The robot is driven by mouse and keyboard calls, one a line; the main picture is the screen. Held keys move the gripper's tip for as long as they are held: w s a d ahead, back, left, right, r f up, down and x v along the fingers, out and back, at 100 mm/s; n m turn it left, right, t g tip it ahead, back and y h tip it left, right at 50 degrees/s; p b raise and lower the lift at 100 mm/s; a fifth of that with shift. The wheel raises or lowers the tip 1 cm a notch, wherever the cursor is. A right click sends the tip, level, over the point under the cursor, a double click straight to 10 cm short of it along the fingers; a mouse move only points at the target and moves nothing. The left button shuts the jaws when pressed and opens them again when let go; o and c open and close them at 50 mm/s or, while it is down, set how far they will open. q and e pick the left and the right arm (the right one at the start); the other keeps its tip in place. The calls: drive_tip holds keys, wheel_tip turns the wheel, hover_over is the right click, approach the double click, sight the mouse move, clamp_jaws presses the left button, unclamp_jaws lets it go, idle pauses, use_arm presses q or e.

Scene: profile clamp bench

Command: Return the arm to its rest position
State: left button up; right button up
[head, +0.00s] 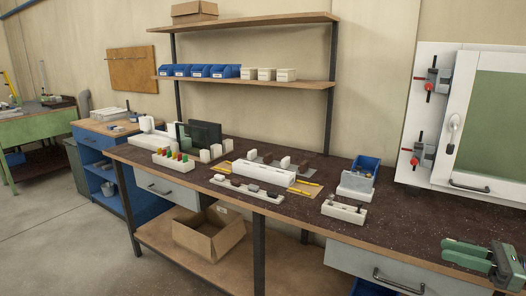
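My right gripper (504,266) shows in the lower right corner of the head view, partly cut off by the picture's edge. My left gripper and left arm are not in view. The dark-topped workbench (395,225) runs across the middle of the view.
On the bench stand a white block with coloured pieces (174,163), a long white block (263,175), a slotted white block (344,210) and a blue bin (366,168). A white framed panel with red-handled clamps (430,86) stands at the back right. The bench between bin and green body is clear.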

drive_tip(key=a+f+g+h, duration=0.25)
drive_tip(key=f+h, duration=0.35)
drive_tip(key=f, duration=2)
drive_tip(key=s+a+f+n+g+h+p, duration=0.1)
drive_tip(key=s+a+f+n+g+h, duration=0.1)
drive_tip(key=s+f, duration=0.7)
drive_tip(key=s+a+f+n+g+h+p, duration=0.1)
drive_tip(key=s+f+n+h, duration=0.3)
drive_tip(key=f, duration=0.9)
drive_tip(key=s+a+f+n+g+h, duration=0.1)
drive_tip(key=s+a+f+n+g, duration=0.15)
drive_tip(key=s+f+n, duration=0.6)
drive_tip(key=s+a+f+n+g+h, duration=0.1)
drive_tip(key=s+a+f+h, duration=0.15)
drive_tip(key=s+f, duration=0.7)
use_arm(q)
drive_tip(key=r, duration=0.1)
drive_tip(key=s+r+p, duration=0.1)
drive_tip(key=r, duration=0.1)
use_arm(e)
drive_tip(key=s+a+n, duration=0.5)
drive_tip(key=s, duration=0.4)
drive_tip(key=s+a+n, duration=0.5)
drive_tip(key=s+n, duration=0.1)
drive_tip(key=s, duration=0.3)
drive_tip(key=shift+a+r+t, duration=0.3)
drive_tip(key=shift+t, duration=0.1)
